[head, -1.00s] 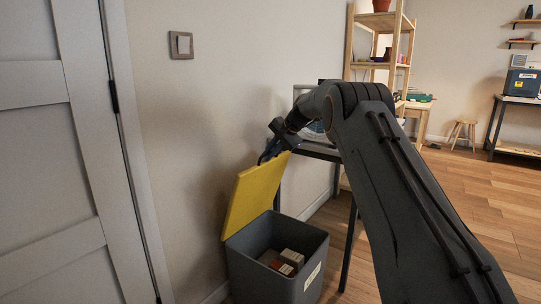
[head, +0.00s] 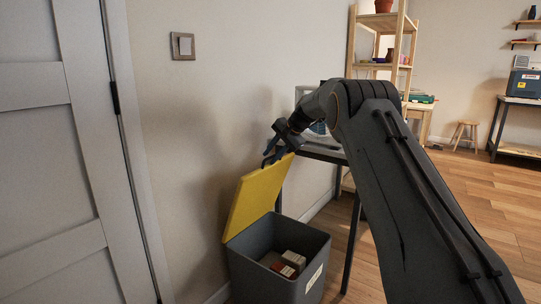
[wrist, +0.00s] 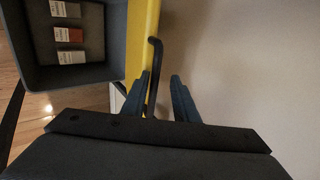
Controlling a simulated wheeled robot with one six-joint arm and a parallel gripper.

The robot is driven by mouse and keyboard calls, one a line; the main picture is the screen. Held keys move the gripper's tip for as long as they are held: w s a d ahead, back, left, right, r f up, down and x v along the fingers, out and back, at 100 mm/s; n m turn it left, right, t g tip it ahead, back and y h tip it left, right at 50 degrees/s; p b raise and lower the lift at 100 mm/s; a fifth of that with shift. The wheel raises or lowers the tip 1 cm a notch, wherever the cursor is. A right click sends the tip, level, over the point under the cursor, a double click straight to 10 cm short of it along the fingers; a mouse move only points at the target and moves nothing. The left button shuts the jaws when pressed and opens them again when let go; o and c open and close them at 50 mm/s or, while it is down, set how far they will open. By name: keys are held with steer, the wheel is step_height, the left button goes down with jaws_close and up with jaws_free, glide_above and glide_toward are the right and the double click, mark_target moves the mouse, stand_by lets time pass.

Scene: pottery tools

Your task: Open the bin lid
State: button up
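The grey bin (head: 262,235) stands on the floor against the wall, with its yellow lid (head: 257,199) raised steeply at its hinge side. The bin's inside is exposed. In the wrist view, the yellow lid (wrist: 143,45) is seen nearly edge-on beside the grey bin (wrist: 112,72). A dark bent handle (wrist: 154,75) sticks out from the lid. My gripper (head: 270,160) is at the lid's upper edge. In the wrist view, my gripper's (wrist: 162,90) blue fingers are apart, with the handle between them, nearer the left finger. I cannot tell whether that finger touches it.
Several small boxes (head: 287,270) lie inside the bin. A dark-legged table (head: 347,240) stands close to the bin's right, behind my arm. The wall and a grey door (head: 60,150) are to the left. Open wooden floor (head: 480,205) lies to the right.

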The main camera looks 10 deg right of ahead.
steer(key=v, duration=0.7)
steer(key=shift+a+r+p, duration=0.2)
steer(key=shift+r+p, duration=0.15)
steer(key=s+a+n+g+h, duration=0.1)
steer(key=s+a+n+g, duration=0.15)
steer(key=s+a, duration=0.75)
steer(key=s+a+n+g+h, duration=0.1)
steer(key=s+a+n, duration=0.15)
steer(key=s, duration=1.45)
steer(key=s+d+f+n+g+h, duration=0.1)
steer(key=s+f+n, duration=0.15)
steer(key=s, duration=0.85)
steer(key=s+d+f+n+h, duration=0.1)
steer(key=s+f+n, duration=0.15)
steer(key=s, duration=0.95)
steer(key=s+d+f+n+g+h, duration=0.1)
steer(key=s+d+f+n, duration=0.15)
steer(key=s, duration=0.85)
steer(key=d+r+m+p, duration=0.3)
steer(key=d+r+p, duration=0.5)
steer(key=p, duration=1)
steer(key=shift+d+r+p, duration=0.2)
steer(key=shift+r+p, duration=0.15)
steer(key=shift+r, duration=0.6)
